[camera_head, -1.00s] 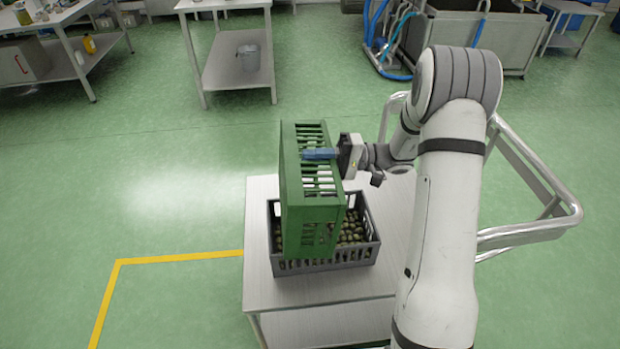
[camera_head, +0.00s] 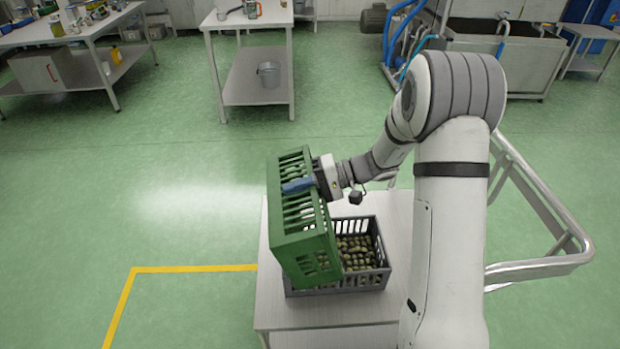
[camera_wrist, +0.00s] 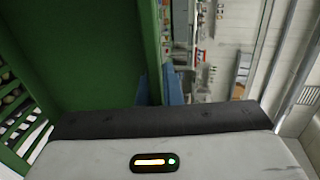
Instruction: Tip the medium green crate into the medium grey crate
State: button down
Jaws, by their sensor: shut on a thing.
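The green crate (camera_head: 299,246) is held tilted on its side above the left part of the grey crate. My gripper (camera_head: 299,186) is shut on the green crate's wall, with blue fingers showing; they also show in the wrist view (camera_wrist: 158,88). The green crate's wall (camera_wrist: 80,50) fills the left of the wrist view. The grey crate (camera_head: 338,286) stands on a light table and holds many olives (camera_head: 356,256). Some olives (camera_wrist: 12,98) show beyond slats at the left of the wrist view. How many the green crate holds is hidden.
The light table (camera_head: 290,312) under the grey crate has bare room in front. Workbenches (camera_head: 253,95) stand at the back, one with a grey bucket (camera_head: 269,74) on its shelf. A metal rail (camera_head: 540,265) curves at the right. A yellow floor line (camera_head: 190,269) runs left of the table.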

aim_at(268, 196)
jog(key=a+p, duration=0.1)
jog(key=a+h+p, duration=0.2)
jog(key=p, duration=0.1)
jog(key=shift+s+a+r, duration=0.25)
jog(key=shift+a+r, duration=0.05)
jog(key=a+h+p, duration=0.1)
jog(key=p, duration=0.1)
jog(key=a+f+h+p, duration=0.1)
jog(key=a+p, duration=0.1)
jog(key=p, duration=0.1)
jog(key=shift+s+f+t+h, duration=0.1)
jog(key=shift+s+t+h, duration=0.1)
jog(key=shift+t+h, duration=0.1)
jog(key=shift+a+f+t+h+p, duration=0.6)
jog(key=shift+a+f+h+p, duration=1.25)
jog(key=shift+f+h+p, duration=3.8)
jog(key=shift+s+r+y+b, duration=0.2)
jog(key=shift+r+y+b, duration=0.45)
jog(key=shift+r+b, duration=1)
jog(key=shift+f+b, duration=0.4)
